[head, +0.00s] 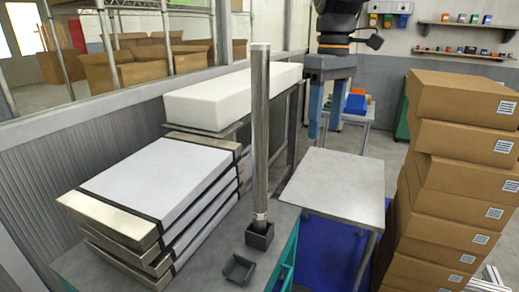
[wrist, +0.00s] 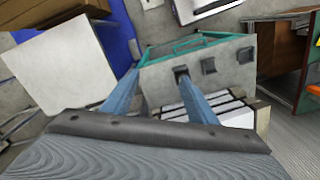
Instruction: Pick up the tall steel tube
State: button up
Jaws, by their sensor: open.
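The tall steel tube (head: 260,130) stands upright in a small dark square holder (head: 259,236) on the grey bench in the head view. My gripper (head: 327,128) hangs behind and to the right of the tube's upper part, apart from it. Its two blue fingers are spread with nothing between them. In the wrist view my gripper (wrist: 157,76) is also open, above the bench. Dark square holders (wrist: 208,66) show there near the right finger. I cannot make out the tube in that view; the right finger may cover it.
A stack of white panels (head: 155,180) lies left of the tube, with a long white block (head: 235,95) behind. A second dark holder (head: 239,269) sits in front. A bare grey table (head: 335,185) stands to the right, then tall stacked cardboard boxes (head: 455,165).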

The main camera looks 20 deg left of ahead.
aim_at(260, 78)
jog(key=s+a+r+n, duration=0.1)
jog(key=a+r, duration=0.3)
jog(key=r, duration=0.1)
jog(key=s+a+r+n+p, duration=0.1)
jog(key=s+a+r+n, duration=0.1)
jog(key=a+r, duration=0.3)
jog(key=s+a+r+n+p, duration=0.1)
jog(key=s+a+r+n, duration=0.1)
jog(key=a+r, duration=0.2)
jog(key=shift+a+r, duration=0.25)
jog(key=shift+r, duration=1.05)
jog(key=shift+s+a+f+p, duration=0.1)
jog(key=shift+f+p, duration=0.75)
jog(key=shift+f, duration=1)
jog(key=shift+a+f+p, duration=0.1)
jog(key=shift+f+p, duration=0.7)
jog(key=shift+f, duration=1.05)
grip_shut()
